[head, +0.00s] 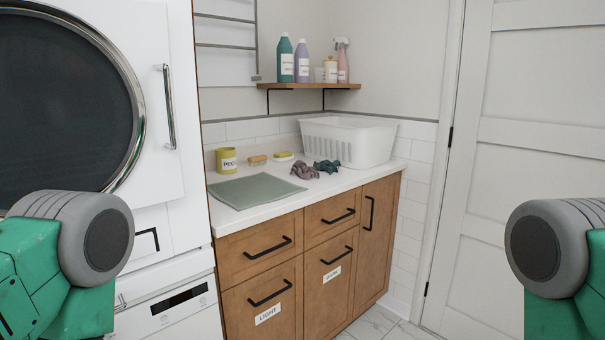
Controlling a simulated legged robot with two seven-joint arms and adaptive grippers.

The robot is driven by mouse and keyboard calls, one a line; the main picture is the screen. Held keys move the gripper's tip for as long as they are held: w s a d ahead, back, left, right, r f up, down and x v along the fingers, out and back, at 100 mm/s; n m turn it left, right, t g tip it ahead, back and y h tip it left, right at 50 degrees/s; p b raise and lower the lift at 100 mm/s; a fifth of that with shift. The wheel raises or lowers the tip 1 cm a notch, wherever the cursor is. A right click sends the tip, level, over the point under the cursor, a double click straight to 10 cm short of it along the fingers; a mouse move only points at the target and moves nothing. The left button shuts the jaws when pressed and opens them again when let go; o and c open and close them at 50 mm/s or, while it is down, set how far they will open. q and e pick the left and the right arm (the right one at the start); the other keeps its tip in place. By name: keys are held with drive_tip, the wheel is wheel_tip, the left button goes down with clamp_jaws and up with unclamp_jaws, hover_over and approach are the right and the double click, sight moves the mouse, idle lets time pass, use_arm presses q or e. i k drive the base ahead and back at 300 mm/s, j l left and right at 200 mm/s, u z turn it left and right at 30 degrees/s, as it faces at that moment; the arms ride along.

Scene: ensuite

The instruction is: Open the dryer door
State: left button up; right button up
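The white dryer (160,215) stands at the left. Its door (152,35) has a large round dark window (60,105) with a chrome ring, and looks shut. A vertical chrome bar handle (168,106) is on the door's right side. Green and grey links of my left arm cover the lower left, in front of the dryer, and my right arm's links show at the lower right. Neither gripper shows in the head view, so nothing of their fingers can be seen.
A wooden cabinet (285,262) with a white counter (290,207) stands right of the dryer. On it are a green mat (255,190), a yellow tin (227,161), cloths (303,170) and a white basket (345,143). A shelf (300,86) holds bottles. A white room door (530,110) is at right.

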sight(88, 103)
drive_tip(key=u, duration=1.4)
